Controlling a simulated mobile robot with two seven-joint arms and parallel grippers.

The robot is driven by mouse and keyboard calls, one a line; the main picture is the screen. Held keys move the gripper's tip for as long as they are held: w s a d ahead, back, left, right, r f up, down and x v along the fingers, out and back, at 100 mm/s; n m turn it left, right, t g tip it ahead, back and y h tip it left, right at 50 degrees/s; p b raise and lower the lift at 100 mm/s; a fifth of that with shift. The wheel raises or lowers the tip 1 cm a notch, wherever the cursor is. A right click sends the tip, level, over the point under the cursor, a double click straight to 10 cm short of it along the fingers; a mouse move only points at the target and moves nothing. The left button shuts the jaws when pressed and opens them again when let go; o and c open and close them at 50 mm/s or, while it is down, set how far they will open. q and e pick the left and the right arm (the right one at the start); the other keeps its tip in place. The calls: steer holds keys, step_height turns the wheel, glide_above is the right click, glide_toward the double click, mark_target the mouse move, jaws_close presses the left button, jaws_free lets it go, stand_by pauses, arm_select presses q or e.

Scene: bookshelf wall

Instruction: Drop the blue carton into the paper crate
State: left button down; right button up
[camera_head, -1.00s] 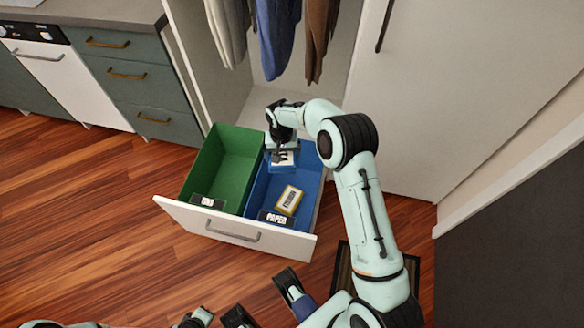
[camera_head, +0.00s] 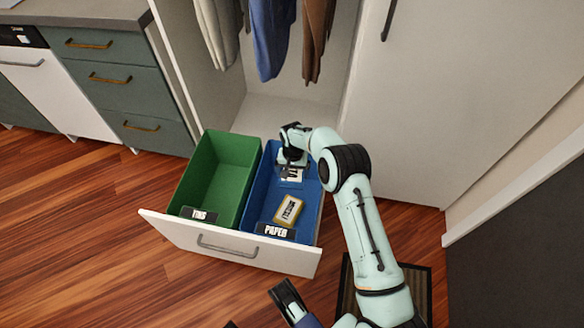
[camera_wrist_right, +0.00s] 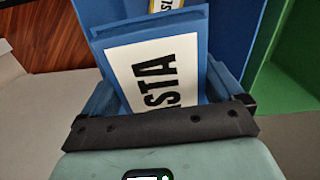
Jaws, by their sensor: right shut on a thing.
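My right gripper (camera_head: 292,162) is shut on the blue carton (camera_head: 291,176), over the rear part of the blue paper crate (camera_head: 259,193). The carton has a white label with dark letters and fills the jaws in the right wrist view (camera_wrist_right: 155,70). Whether its lower end touches the crate floor cannot be told. The crate has a dark "PAPER" plate at its front. A yellow-edged box (camera_head: 288,210) lies inside it, near the front. My left gripper (camera_head: 260,309) shows only partly at the bottom edge, its fingers apart and empty.
A green crate (camera_head: 213,170) labelled "TINS" stands left of the paper crate, in the same pulled-out white drawer (camera_head: 235,250). Clothes (camera_head: 268,35) hang above the drawer's back. A white door (camera_head: 430,110) is at the right. Open wooden floor (camera_head: 75,210) lies at the left.

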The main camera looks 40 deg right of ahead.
steer(key=shift+f, duration=0.55)
steer(key=o, duration=0.7)
arm_select(q)
steer(key=shift+s+a+f, duration=0.1)
steer(key=shift+s+f, duration=0.3)
steer(key=shift+s, duration=0.1)
arm_select(e)
step_height(320, 180, up, 9)
steer(key=shift+p, duration=1)
arm_select(q)
steer(key=w+d+r+t, duration=0.1)
steer(key=w+r, duration=0.2)
steer(key=r, duration=0.2)
steer(key=shift+w+d+p, duration=0.15)
steer(key=shift+d+p, duration=0.05)
steer(key=shift+p, duration=0.25)
arm_select(e)
step_height(320, 180, up, 4)
steer(key=shift+r, duration=0.25)
arm_select(q)
steer(key=shift+a, duration=0.15)
arm_select(e)
steer(key=shift+a, duration=0.1)
